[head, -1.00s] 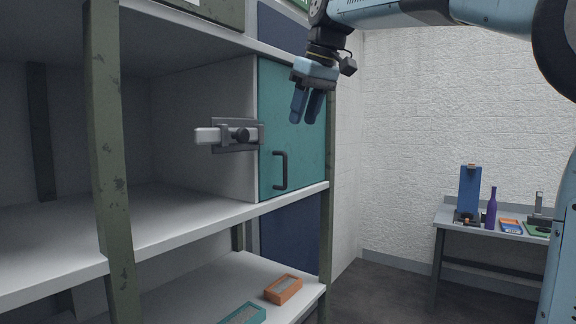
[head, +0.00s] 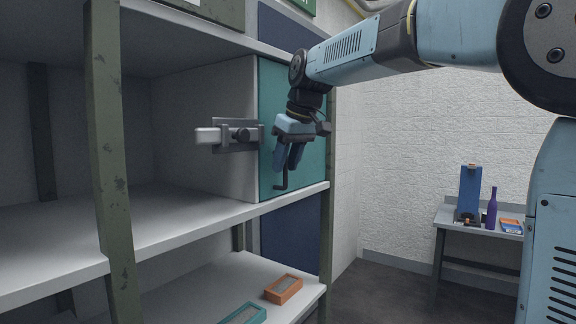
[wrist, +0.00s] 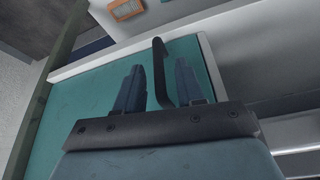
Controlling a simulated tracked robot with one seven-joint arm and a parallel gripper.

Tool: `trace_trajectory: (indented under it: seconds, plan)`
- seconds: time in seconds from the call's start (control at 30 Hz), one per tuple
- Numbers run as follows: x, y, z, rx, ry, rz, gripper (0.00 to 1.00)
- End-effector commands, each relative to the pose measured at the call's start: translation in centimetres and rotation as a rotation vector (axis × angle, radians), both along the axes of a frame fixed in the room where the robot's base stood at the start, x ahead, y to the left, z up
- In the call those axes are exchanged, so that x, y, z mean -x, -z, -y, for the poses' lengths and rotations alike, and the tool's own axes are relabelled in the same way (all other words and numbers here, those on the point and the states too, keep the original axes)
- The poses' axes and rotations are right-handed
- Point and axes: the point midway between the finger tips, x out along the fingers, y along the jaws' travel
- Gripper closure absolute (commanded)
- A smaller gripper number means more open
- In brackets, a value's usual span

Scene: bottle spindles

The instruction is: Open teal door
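The teal door (head: 310,150) is shut in the shelf unit in the head view, and it fills much of the wrist view (wrist: 85,100). Its dark bar handle (wrist: 161,70) stands between my two fingers in the wrist view. In the head view my gripper hides most of the handle; its lower end (head: 281,187) shows below the fingers. My gripper (head: 286,168) is open and points down in front of the door. I cannot tell whether a finger touches the handle. A grey sliding bolt (head: 237,136) is mounted by the door's left edge, its pale bar sticking out left.
The shelf compartment left of the door is empty, with a green post (head: 107,150) in front. An orange box (head: 284,289) and a teal box (head: 243,315) lie on the lower shelf. A bench (head: 470,232) with a purple bottle (head: 491,208) stands at the right wall.

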Motion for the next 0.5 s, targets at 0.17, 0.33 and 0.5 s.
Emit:
trace_trajectory:
  seconds: [0.17,0.33,0.5]
  plan:
    - [-0.27,0.98,-0.22,0.001,0.000,-0.001,0.62]
    - [-0.34,1.11,-0.24,0.000,0.001,0.000,0.62]
    - [-0.34,1.09,-0.21,0.000,0.001,0.000,0.66]
